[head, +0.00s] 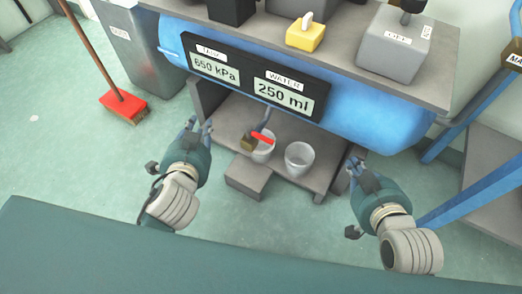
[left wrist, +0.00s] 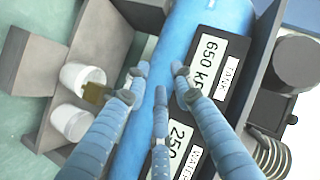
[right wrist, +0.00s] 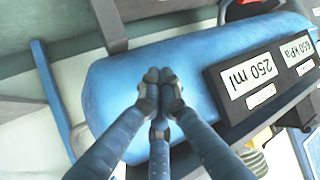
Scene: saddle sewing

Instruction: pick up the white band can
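Two whitish cans stand on the low shelf under the blue tank. One can (head: 264,150) is under a brass valve with a red handle, and the other can (head: 299,158) is to its right. Both also show in the left wrist view, the upper can (left wrist: 80,76) and the lower can (left wrist: 72,121). I cannot make out which has a white band. My left gripper (head: 199,124) is open and empty, left of the shelf and apart from both cans. My right gripper (head: 355,166) is right of the shelf, its fingertips together with nothing visible between them (right wrist: 158,76).
The blue tank (head: 385,122) and its black display panel (head: 248,85) overhang the shelf (head: 325,175). A grey block (head: 246,182) sits at the shelf's front. A red broom (head: 124,106) stands left. Blue rails (head: 470,120) are at right.

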